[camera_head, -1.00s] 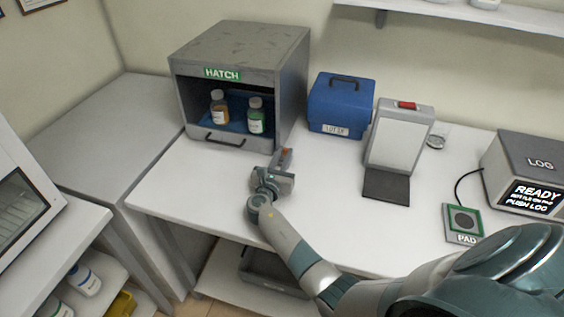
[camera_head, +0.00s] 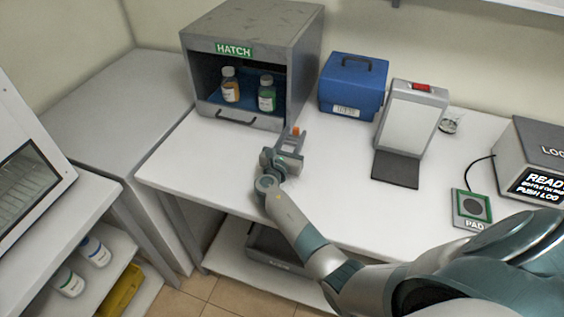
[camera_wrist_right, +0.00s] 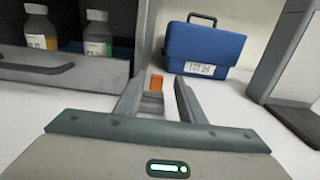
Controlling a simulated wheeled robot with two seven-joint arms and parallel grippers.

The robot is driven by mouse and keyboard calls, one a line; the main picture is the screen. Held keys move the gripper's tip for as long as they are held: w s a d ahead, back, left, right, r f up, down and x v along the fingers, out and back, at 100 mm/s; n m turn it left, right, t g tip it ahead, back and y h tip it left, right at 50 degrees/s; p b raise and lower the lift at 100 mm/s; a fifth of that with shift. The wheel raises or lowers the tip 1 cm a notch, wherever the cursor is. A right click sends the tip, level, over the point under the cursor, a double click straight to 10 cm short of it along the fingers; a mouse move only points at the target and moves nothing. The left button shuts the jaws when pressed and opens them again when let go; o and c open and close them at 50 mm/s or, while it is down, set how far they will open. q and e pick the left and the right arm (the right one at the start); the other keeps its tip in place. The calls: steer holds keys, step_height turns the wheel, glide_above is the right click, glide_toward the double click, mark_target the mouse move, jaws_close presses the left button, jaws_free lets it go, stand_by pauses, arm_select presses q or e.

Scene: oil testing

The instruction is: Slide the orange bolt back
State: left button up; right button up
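The small orange bolt (camera_head: 296,131) shows near the lower right front corner of the grey hatch box (camera_head: 300,75). In the right wrist view the bolt (camera_wrist_right: 157,82) shows between my finger lines, nearer the left finger. My right gripper (camera_head: 294,138) points toward it low over the table. Its two fingers stand apart in the right wrist view (camera_wrist_right: 160,92), so it is open. I cannot tell whether a finger touches the bolt. The hatch front is open, with a brown bottle (camera_head: 231,86) and a green bottle (camera_head: 267,93) inside. My left gripper is not in view.
A dark handle (camera_head: 222,119) runs along the hatch's lower front. A blue case (camera_head: 352,85) and a white stand with a red top (camera_head: 412,113) are to the right. A pad (camera_head: 472,208) and a LOG box (camera_head: 535,160) lie further right.

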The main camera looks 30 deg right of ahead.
steer(key=b+v, duration=0.4)
steer(key=v, duration=1)
steer(key=shift+s+a+f, duration=0.15)
steer(key=shift+s, duration=0.25)
steer(key=shift+s+a, duration=0.45)
steer(key=shift+r, duration=0.2)
